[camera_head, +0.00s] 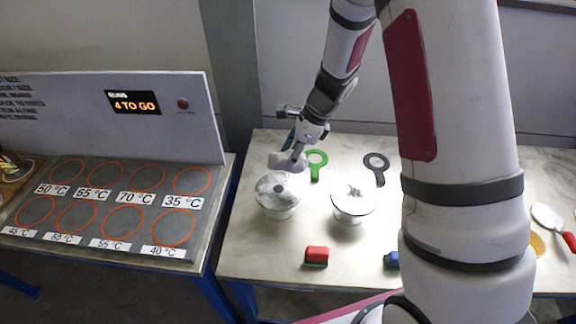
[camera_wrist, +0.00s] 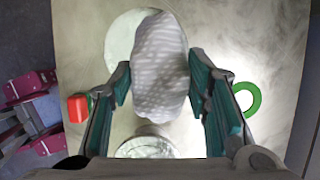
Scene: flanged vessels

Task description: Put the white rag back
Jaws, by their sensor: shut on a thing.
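The white rag (camera_wrist: 160,68) is a bunched, ribbed white cloth between the fingers of my gripper (camera_wrist: 160,88) in the wrist view. In the head view the rag (camera_head: 287,161) hangs at my gripper (camera_head: 298,150), above the table and just behind the left flanged vessel. My gripper is shut on the rag. The left vessel (camera_head: 278,196) is pale with a grey-marked top. A second vessel (camera_head: 352,204) stands to its right with a dark mark on its white top. In the wrist view the rag covers part of one round vessel top (camera_wrist: 122,40).
A green ring-handled tool (camera_head: 316,163) and a dark one (camera_head: 377,168) lie behind the vessels. A red block (camera_head: 316,256) and a blue block (camera_head: 391,260) are at the front. A panel of labelled orange circles (camera_head: 120,205) stands left. A red-handled spatula (camera_head: 551,222) lies right.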

